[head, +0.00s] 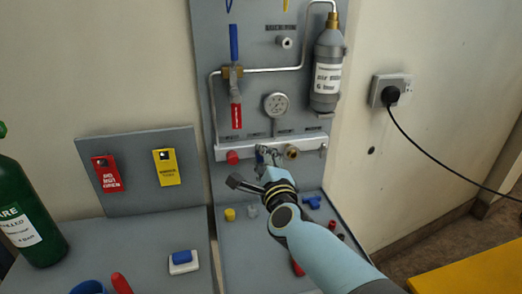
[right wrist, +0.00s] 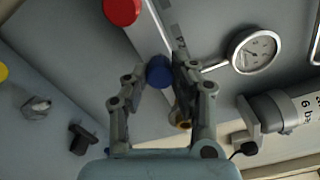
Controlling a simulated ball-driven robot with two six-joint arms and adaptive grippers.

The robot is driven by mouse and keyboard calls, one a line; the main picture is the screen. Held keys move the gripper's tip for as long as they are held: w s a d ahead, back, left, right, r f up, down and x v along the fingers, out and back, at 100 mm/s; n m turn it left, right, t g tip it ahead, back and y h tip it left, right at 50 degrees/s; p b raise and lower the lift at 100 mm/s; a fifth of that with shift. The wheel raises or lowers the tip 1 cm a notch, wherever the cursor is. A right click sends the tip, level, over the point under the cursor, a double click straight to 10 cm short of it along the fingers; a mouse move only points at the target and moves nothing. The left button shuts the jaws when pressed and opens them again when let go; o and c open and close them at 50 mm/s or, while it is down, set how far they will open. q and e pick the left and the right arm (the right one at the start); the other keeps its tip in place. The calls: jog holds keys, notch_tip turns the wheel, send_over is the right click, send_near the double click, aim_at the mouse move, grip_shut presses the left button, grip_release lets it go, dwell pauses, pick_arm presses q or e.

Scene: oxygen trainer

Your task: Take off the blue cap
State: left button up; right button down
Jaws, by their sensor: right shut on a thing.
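The blue cap (right wrist: 159,70) sits between the two fingertips of my right gripper (right wrist: 166,78) in the right wrist view. The fingers are shut on its sides. It is at the grey manifold bar (head: 228,153), between the red cap (head: 233,157) and the brass fitting (head: 291,152). I cannot tell whether it is still seated on its port or clear of it. In the head view, my right gripper (head: 266,156) hides most of the cap. My left gripper is not in view.
A pressure gauge (head: 277,104) and a grey cylinder (head: 328,72) are above the bar. A green bottle (head: 28,218) stands at left.

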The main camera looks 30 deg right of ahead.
jog(key=n+p, duration=0.1)
jog(key=n, duration=0.2)
jog(key=shift+n, duration=0.3)
jog(key=n+p, duration=0.2)
jog(key=n, duration=0.1)
dwell(0.3)
